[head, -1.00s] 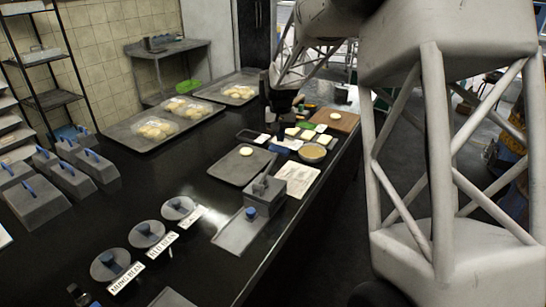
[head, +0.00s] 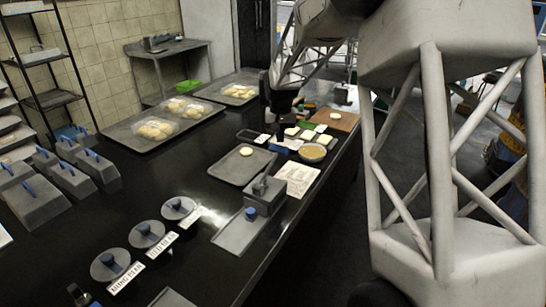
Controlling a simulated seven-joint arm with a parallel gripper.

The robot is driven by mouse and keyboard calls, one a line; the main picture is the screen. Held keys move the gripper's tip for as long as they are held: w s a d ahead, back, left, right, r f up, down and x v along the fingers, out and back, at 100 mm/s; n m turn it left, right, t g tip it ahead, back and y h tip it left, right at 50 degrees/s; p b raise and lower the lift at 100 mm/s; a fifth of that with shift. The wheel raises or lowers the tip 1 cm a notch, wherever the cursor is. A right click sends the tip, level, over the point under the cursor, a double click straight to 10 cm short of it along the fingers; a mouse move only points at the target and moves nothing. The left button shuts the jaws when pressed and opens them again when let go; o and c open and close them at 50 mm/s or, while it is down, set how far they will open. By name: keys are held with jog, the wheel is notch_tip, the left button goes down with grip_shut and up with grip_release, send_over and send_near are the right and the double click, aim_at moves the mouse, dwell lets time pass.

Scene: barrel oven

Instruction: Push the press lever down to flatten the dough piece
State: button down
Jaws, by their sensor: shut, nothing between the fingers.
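The press (head: 264,198) looks like a grey block with a flat grey plate (head: 236,236) at its near left side, on the black counter. Its lever (head: 261,184) appears to be the raised part on top, and a small blue piece (head: 250,213) shows at the block's front. I cannot make out a dough piece in the press. A pale round dough piece (head: 246,152) lies on the dark tray (head: 228,168) behind the press. My gripper (head: 281,112) is dark and small in the head view, beyond the press and apart from it. Its fingers are shut and empty.
Large dough trays (head: 135,139) are at the back. Several round lids (head: 146,236) stand at front left. Bare counter lies left of the press.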

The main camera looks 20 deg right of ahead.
aim_at(281, 146)
jog(key=shift+f, duration=1.05)
jog(key=shift+w+d+f, duration=0.2)
jog(key=shift+f, duration=0.6)
jog(key=shift+w+d+f, duration=0.15)
jog(key=shift+f, duration=0.6)
dwell(2.6)
jog(key=shift+w+d+f, duration=0.1)
jog(key=shift+f, duration=0.95)
dwell(1.8)
